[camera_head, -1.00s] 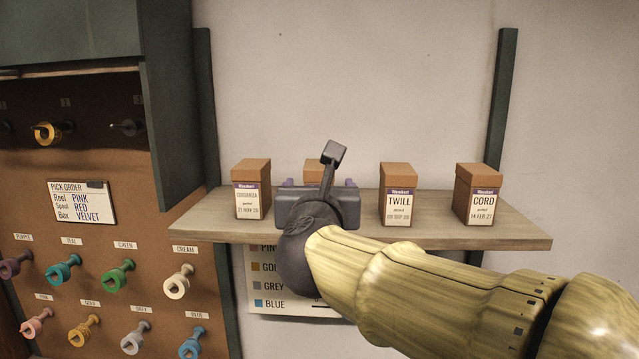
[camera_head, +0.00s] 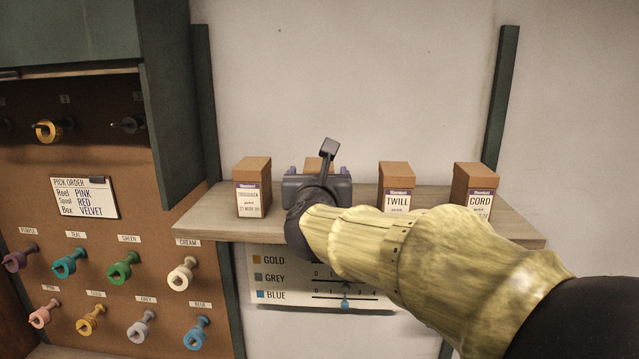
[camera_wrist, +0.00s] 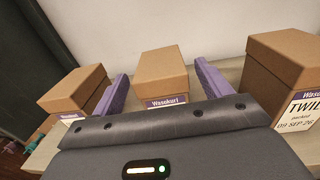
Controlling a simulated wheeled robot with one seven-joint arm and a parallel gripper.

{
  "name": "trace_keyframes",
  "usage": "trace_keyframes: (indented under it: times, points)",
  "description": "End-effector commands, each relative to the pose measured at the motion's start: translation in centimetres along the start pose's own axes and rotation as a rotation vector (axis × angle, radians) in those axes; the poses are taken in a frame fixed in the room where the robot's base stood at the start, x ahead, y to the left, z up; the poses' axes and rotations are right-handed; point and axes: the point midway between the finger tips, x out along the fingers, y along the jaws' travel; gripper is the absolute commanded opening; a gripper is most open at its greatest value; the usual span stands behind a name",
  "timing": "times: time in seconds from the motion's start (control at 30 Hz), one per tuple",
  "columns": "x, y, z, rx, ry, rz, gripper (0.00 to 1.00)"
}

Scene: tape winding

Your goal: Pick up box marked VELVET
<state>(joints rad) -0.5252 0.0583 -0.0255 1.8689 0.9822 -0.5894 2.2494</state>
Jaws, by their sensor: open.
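Several brown boxes with white labels stand in a row on a wooden shelf (camera_head: 275,230). The second box from the left (camera_head: 313,164) is mostly hidden behind my gripper (camera_head: 316,172) in the head view, so its name cannot be read. In the wrist view that box (camera_wrist: 160,80) sits between my gripper's purple fingers (camera_wrist: 162,85), which are open with a gap on each side. Its label shows only the maker's strip. The other boxes are the leftmost box (camera_head: 252,178), the TWILL box (camera_head: 396,177) and the CORD box (camera_head: 474,180).
A pick order card (camera_head: 84,198) lists Reel PINK, Spool RED, Box VELVET. Coloured spools on pegs, such as the green one (camera_head: 122,268), fill the left board. A chart (camera_head: 300,280) hangs below the shelf. The wall (camera_head: 350,80) above the boxes is bare.

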Motion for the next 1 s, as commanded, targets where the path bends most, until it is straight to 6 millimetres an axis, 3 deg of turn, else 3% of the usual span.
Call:
trace_keyframes:
  times: [0.3,0.87,1.0]
  points:
    - [3.6,-0.2,0.1,-0.001,0.001,-0.008,0.77]
    - [3.7,-0.2,-0.1,0.000,0.000,-0.006,0.77]
    - [3.6,-0.1,-0.1,0.000,0.000,-0.005,0.50]
